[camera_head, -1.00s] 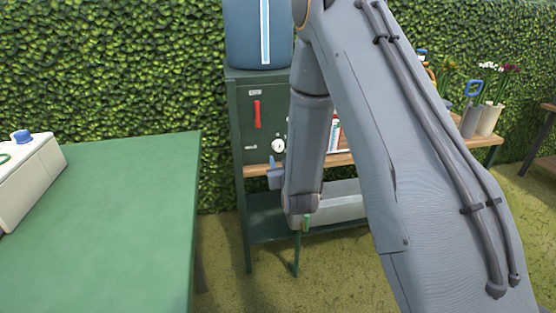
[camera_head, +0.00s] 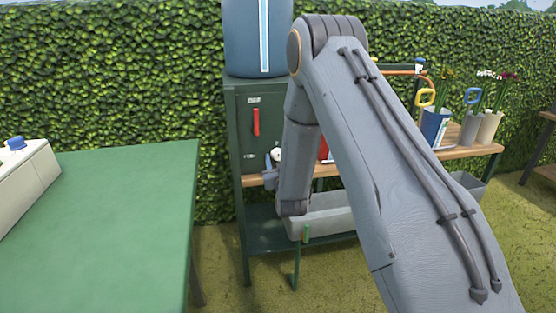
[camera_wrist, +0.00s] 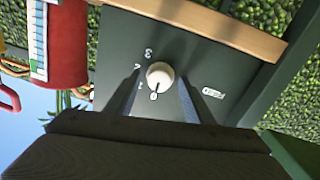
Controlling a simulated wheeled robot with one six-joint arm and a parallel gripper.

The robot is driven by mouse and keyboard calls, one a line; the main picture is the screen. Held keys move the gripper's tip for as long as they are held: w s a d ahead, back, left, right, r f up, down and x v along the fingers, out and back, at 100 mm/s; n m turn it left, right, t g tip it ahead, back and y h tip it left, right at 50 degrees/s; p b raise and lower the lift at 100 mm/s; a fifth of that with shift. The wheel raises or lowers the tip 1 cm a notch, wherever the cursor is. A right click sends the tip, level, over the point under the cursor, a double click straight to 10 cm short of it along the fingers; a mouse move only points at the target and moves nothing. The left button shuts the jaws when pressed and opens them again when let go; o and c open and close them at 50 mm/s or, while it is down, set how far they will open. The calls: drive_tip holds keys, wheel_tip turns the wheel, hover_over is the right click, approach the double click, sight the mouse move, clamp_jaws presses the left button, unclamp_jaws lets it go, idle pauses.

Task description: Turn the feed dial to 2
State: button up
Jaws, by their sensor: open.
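The feed dial (camera_wrist: 160,74) is a round white knob on a dark green panel (camera_wrist: 115,35), seen upside down in the wrist view. The numbers 0 to 3 are printed around it, and its dark pointer mark appears to point to 0. A FEED label (camera_wrist: 213,93) is beside it. My gripper (camera_wrist: 159,82) is open, one finger on either side of the knob. Whether the fingers touch it I cannot tell. In the head view the dial (camera_head: 277,153) shows on the cabinet just above my gripper (camera_head: 268,173), partly hidden.
A red lever (camera_head: 256,121) is on the cabinet above the dial, with a blue tank (camera_head: 255,45) on top. A wooden shelf (camera_head: 462,150) with pots runs right. A green table (camera_head: 110,215) stands at left. A red container (camera_wrist: 68,45) is near the panel.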

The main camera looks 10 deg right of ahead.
drive_tip(key=c, duration=0.9)
drive_tip(key=shift+d+m, duration=0.1)
drive_tip(key=shift+m, duration=0.4)
drive_tip(key=m+p, duration=0.1)
drive_tip(key=m, duration=0.2)
drive_tip(key=shift+d+r+m, duration=0.1)
drive_tip(key=shift+d+m, duration=0.05)
drive_tip(key=shift+m, duration=0.25)
drive_tip(key=shift+d+f+m+g+y+p, duration=0.15)
drive_tip(key=shift+m+p, duration=0.1)
drive_tip(key=shift+m, duration=1.8)
drive_tip(key=shift+m+g+y+p, duration=0.2)
drive_tip(key=shift+m+p, duration=0.1)
drive_tip(key=shift+m, duration=1.7)
drive_tip(key=shift+d+f+m+g+y+p, duration=0.15)
drive_tip(key=shift+m+p, duration=0.1)
drive_tip(key=shift+m, duration=1.8)
drive_tip(key=shift+s, duration=0.1)
